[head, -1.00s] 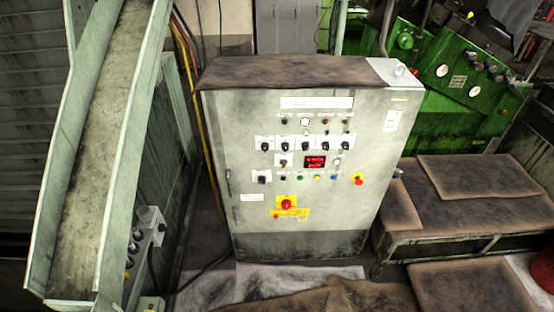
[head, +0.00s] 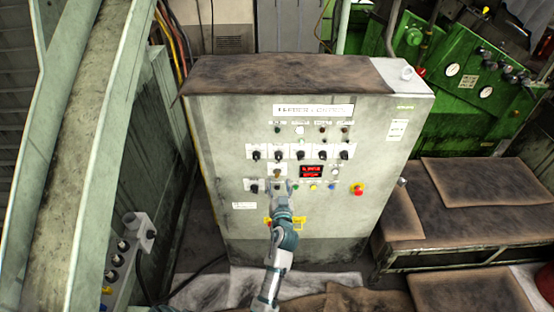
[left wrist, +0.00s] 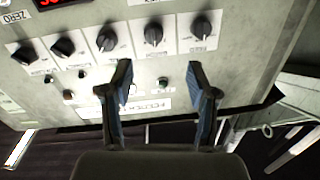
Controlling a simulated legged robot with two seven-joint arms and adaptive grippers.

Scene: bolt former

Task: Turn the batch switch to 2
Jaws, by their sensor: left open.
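The grey control cabinet (head: 222,150) carries a row of black rotary knobs (head: 300,152), a red display (head: 311,171) and a lower black knob (head: 253,187). My left gripper (head: 281,186) is in front of the panel, below the knob row, and covers part of the lower controls. In the left wrist view, the panel appears upside down. My open, empty left gripper (left wrist: 158,68) has its fingers apart in front of the row, with a knob (left wrist: 153,34) beyond the gap. Contact is not visible.
A red-and-yellow emergency button (head: 357,189) sits at the panel's right. A pale chute (head: 62,150) stands left of the cabinet. A low bench (head: 470,205) and green machine (head: 460,110) stand to the right.

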